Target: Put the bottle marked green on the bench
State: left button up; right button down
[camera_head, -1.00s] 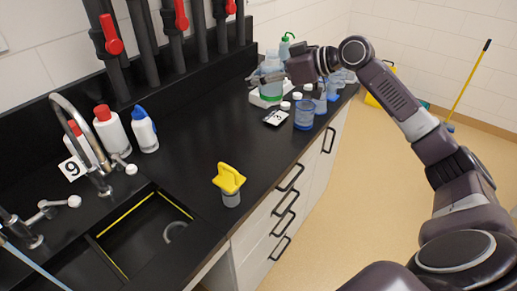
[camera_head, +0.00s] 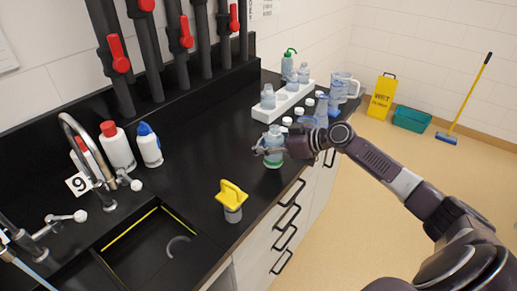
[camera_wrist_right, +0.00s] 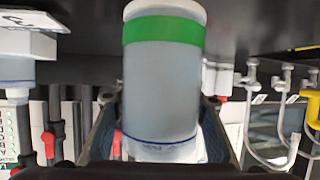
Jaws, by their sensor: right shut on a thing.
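The bottle marked green (camera_head: 274,146) is clear and upright, with a green band near its base. My right gripper (camera_head: 270,150) is shut around its body, over the black bench (camera_head: 190,175) near the front edge. In the right wrist view the picture is upside down: the bottle (camera_wrist_right: 162,85) fills the middle between my fingers (camera_wrist_right: 160,130), its green band near the top. Whether its base touches the bench I cannot tell. My left gripper is not in view.
A white rack (camera_head: 262,113) with several bottles stands behind the held bottle. Blue-tinted beakers (camera_head: 321,108) and a jug (camera_head: 345,86) stand to its right. Bench between jar and held bottle is clear.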

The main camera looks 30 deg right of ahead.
notch_tip(320, 180, down, 2)
jog(key=shift+f, duration=0.35)
jog(key=c, duration=1.2)
grip_release()
jog(key=shift+r, duration=0.25)
jog(key=b+v, duration=0.2)
jog(key=v, duration=0.8)
jog(key=shift+f, duration=0.2)
jog(key=shift+b+v, duration=0.3)
jog(key=shift+v, duration=0.75)
